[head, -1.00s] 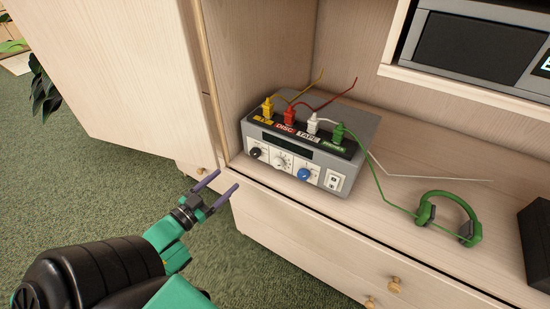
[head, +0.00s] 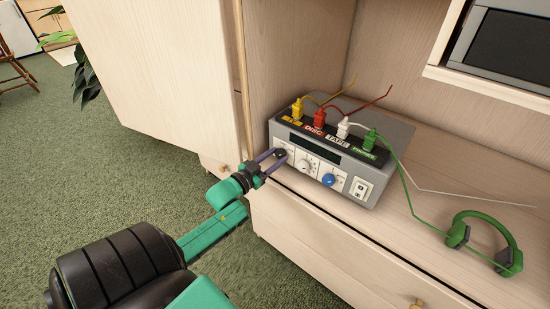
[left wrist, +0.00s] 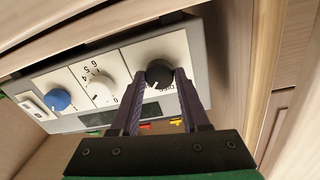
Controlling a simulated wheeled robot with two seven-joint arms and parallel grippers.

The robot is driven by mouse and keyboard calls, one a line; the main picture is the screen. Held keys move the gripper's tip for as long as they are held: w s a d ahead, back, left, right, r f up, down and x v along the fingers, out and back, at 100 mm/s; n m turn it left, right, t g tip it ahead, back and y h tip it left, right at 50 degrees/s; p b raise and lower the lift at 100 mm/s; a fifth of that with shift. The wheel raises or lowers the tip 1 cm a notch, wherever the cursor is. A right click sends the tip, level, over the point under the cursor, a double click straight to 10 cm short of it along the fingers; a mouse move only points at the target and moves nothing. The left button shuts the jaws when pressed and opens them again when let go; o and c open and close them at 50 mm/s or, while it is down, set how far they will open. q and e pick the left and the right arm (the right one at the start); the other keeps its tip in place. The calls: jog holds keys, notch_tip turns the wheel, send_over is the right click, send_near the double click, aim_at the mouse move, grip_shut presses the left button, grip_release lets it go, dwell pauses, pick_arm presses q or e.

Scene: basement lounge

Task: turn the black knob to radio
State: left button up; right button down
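The black knob (head: 281,154) is at the left end of the grey box's front panel. In the left wrist view the fingertips (left wrist: 161,78) flank the knob; a firm grip does not show. My right gripper is not in view.
The grey box (head: 390,142) stands on a wooden shelf, beside the cabinet wall. Its panel also has a white knob (head: 307,163), a blue knob (head: 328,180) and a white switch (head: 360,188). Colored plugs sit on top. Green headphones (head: 490,232) lie to the right.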

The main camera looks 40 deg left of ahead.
pick_arm(q)
grip_shut()
jog(key=shift+r+m+p, duration=0.1)
jog(key=shift+m+p, duration=0.4)
jog(key=shift+m, duration=0.1)
jog(key=shift+m+p, duration=0.65)
jog(key=shift+m, duration=0.45)
jog(key=shift+m+p, duration=0.4)
jog(key=shift+m, duration=0.8)
jog(key=shift+d+m+g, duration=0.1)
jog(key=shift+m+g, duration=0.2)
jog(key=shift+m, duration=1.1)
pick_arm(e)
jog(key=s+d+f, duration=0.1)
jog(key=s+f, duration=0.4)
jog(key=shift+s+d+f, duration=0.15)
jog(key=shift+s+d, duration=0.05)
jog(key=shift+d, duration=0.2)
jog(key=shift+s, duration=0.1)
pick_arm(q)
jog(key=o, duration=0.9)
grip_release()
jog(key=shift+c, duration=0.2)
